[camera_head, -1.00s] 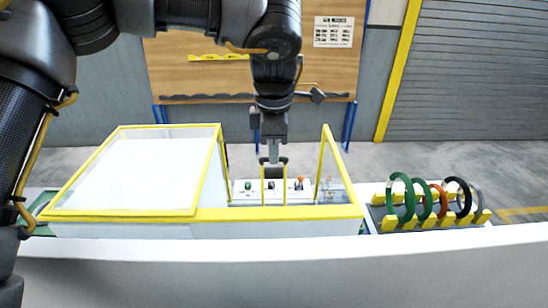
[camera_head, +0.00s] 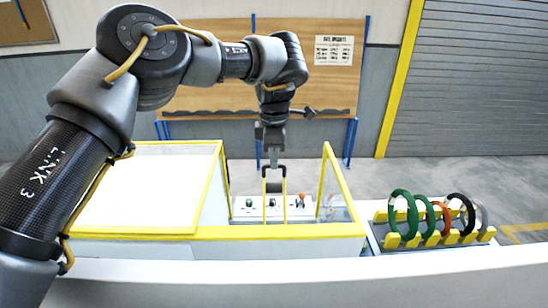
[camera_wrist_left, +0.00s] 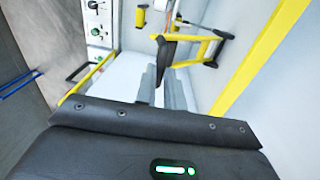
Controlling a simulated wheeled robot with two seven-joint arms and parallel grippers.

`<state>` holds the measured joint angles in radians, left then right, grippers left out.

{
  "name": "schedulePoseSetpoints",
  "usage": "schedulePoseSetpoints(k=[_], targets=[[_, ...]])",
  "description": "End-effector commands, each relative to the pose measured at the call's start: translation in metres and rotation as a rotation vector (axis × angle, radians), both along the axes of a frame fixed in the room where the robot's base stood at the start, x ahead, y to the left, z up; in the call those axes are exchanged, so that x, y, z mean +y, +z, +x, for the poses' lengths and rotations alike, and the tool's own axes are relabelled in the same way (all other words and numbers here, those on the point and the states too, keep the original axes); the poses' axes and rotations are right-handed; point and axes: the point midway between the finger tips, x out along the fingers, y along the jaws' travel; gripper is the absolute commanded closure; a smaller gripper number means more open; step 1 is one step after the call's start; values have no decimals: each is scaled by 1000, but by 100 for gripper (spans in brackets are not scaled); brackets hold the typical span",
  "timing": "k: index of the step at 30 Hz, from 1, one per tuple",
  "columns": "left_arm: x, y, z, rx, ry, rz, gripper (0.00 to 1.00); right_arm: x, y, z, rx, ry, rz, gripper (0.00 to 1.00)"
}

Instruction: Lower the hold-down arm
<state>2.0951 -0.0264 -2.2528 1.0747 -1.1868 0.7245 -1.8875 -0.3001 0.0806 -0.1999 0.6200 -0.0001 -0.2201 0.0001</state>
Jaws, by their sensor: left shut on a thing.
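The hold-down arm (camera_wrist_left: 200,62), yellow with a dark handle, shows in the left wrist view inside the wrapping machine. In the head view its yellow legs (camera_head: 265,185) stand in the open bay of the machine, left of the raised yellow-framed guard. My left gripper (camera_head: 274,164) comes down from above and is shut on the top of the hold-down arm. In the left wrist view its two grey fingers (camera_wrist_left: 160,86) reach up to the dark handle. The exact contact is partly hidden. My right gripper is in neither view.
A white panel (camera_head: 238,214) with green, black and orange controls lies behind the bay. The yellow-edged cover (camera_head: 140,232) is on the left. A rack (camera_head: 470,237) with several coloured coils stands at the right. The white front ledge (camera_head: 330,278) is clear.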

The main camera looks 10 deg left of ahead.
Motion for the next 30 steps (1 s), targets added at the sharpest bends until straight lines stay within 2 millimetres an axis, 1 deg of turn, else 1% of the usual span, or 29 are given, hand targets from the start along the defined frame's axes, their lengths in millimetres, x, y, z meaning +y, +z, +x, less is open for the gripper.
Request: schedulePoseSetpoints(k=[1, 7, 8, 12, 20, 23, 26, 30], targets=[[1, 7, 4, -18, 1, -4, 100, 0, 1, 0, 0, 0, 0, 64], [1, 8, 5, -21, 1, -4, 100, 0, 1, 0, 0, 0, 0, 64], [1, 8, 5, -21, 1, -4, 87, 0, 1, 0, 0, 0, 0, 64], [0, 6, 3, -16, 2, -3, 68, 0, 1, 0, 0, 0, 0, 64], [0, 4, 2, -11, 2, -2, 68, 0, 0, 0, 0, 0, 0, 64], [0, 9, 2, -10, 1, -1, 68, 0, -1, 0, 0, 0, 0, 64], [-1, 21, 1, -12, 2, -1, 68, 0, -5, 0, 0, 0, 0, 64], [-1, 50, 0, -15, 3, 1, 68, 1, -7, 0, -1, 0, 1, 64]])
